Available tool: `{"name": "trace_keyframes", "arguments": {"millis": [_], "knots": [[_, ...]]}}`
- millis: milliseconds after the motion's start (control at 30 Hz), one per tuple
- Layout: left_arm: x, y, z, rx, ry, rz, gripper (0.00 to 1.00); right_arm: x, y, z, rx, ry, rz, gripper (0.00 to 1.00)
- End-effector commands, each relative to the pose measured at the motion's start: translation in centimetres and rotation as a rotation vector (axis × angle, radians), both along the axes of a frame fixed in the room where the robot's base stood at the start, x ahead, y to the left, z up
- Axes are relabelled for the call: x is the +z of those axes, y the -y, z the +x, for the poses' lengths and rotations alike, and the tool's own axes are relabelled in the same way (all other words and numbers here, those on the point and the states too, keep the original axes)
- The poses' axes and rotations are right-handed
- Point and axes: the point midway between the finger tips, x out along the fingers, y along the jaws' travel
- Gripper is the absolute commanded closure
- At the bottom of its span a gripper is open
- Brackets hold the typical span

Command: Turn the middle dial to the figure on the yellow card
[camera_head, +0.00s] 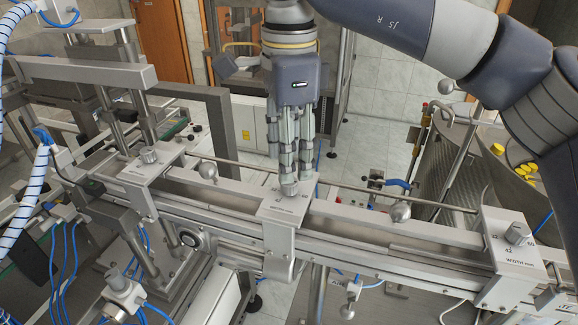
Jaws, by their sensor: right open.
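The middle dial (289,189) is a small metal knob on a bracket plate (284,207) at the centre of the conveyor rail. My right gripper (290,168) points straight down over it, fingers open. The fingertips overlap the dial in the picture and hide its upper part; I cannot tell whether they touch it. The figures on the plate are too small to read. A left dial (149,156) and a right dial (518,233) sit on similar plates. I see no yellow card. My left gripper is out of view.
A long metal rail (380,233) runs between the dial plates. A hopper with yellow caps (528,169) stands at right. Metal frames and striped hoses (25,205) crowd the left. Tiled floor (385,120) is open behind.

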Motion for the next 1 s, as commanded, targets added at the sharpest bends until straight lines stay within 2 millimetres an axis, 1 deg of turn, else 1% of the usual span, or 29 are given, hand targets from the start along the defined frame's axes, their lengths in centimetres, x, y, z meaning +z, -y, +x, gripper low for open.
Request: {"name": "trace_keyframes", "arguments": {"millis": [33, 133, 200, 300, 333, 400, 467, 633, 667, 700, 733, 833, 867, 1000], "knots": [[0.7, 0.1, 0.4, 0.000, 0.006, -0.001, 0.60, -0.7, 0.1, 0.0, 0.000, -0.003, -0.001, 0.56], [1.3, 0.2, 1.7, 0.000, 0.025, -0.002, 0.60, -2.3, 0.0, 0.0, 0.000, -0.003, -0.001, 0.56], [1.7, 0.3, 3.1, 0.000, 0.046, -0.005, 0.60, -3.2, 0.0, 0.0, -0.001, -0.002, 0.000, 0.56], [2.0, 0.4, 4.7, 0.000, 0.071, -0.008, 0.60, -4.1, 0.0, 0.0, -0.001, -0.002, 0.002, 0.56], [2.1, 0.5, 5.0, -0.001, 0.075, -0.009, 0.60, -4.2, 0.0, 0.0, -0.001, -0.002, 0.002, 0.56], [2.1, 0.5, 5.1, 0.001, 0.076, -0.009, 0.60, -4.5, 0.0, 0.0, -0.001, -0.001, 0.002, 0.56], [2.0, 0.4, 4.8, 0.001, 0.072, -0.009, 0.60, -4.6, 0.0, 0.0, -0.001, -0.001, 0.002, 0.56], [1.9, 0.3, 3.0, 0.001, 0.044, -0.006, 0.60, -4.6, 0.0, 0.0, -0.001, -0.001, 0.002, 0.56], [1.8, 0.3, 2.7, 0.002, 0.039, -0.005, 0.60, -4.6, 0.0, 0.0, -0.001, -0.001, 0.002, 0.59], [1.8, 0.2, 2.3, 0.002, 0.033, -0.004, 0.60, -4.6, 0.0, 0.0, -0.001, -0.001, 0.003, 0.68], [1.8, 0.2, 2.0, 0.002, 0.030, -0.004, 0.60, -4.6, 0.0, 0.0, -0.001, -0.001, 0.003, 0.74], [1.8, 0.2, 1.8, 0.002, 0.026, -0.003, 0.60, -4.6, 0.0, 0.0, -0.001, -0.001, 0.003, 0.97], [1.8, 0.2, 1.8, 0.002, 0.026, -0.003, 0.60, -4.6, 0.0, 0.0, -0.001, -0.001, 0.003, 1.00], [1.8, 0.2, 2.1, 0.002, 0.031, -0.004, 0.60, -4.6, 0.0, 0.0, -0.002, -0.001, 0.003, 1.00]]}}
